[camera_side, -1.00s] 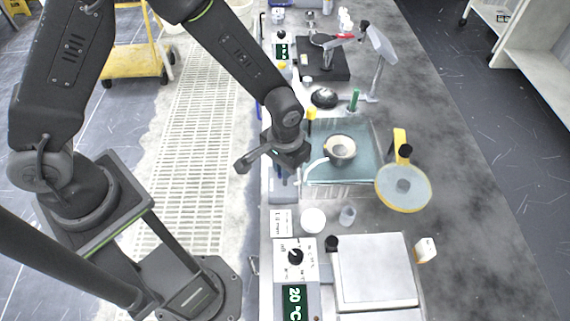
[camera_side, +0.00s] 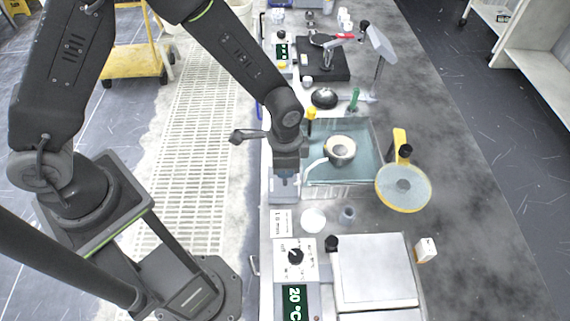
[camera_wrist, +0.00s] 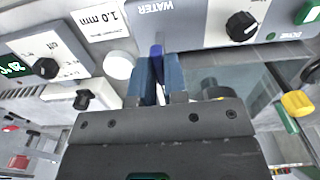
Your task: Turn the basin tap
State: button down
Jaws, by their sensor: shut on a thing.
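The water basin (camera_side: 372,160) is a teal, glassy sink, with a small bowl (camera_side: 341,148) in it. A pale curved spout (camera_side: 314,163) reaches over its left side. My gripper (camera_side: 285,178) is at the grey panel left of the basin, pointing down. In the wrist view, my gripper's two blue fingers (camera_wrist: 159,72) are shut on a slim dark-blue tap handle (camera_wrist: 156,50), whose tip shows between them. The handle is beside the grey panel (camera_wrist: 200,28) marked WATER. In the side view my gripper hides the handle.
A yellow-rimmed round disc (camera_side: 403,187) stands right of the basin. A white cup (camera_side: 313,219) and a control box with a black knob (camera_side: 295,256) are in front. A black platform (camera_side: 322,64) with a lamp is behind. The right bench strip is mostly clear.

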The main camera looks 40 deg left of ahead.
jog(key=shift+m, duration=0.3)
jog(key=c, duration=1.2)
grip_release()
jog(key=shift+o, duration=0.2)
jog(key=shift+r, duration=0.1)
notch_tip(320, 180, up, 14)
jog(key=shift+f, duration=0.2)
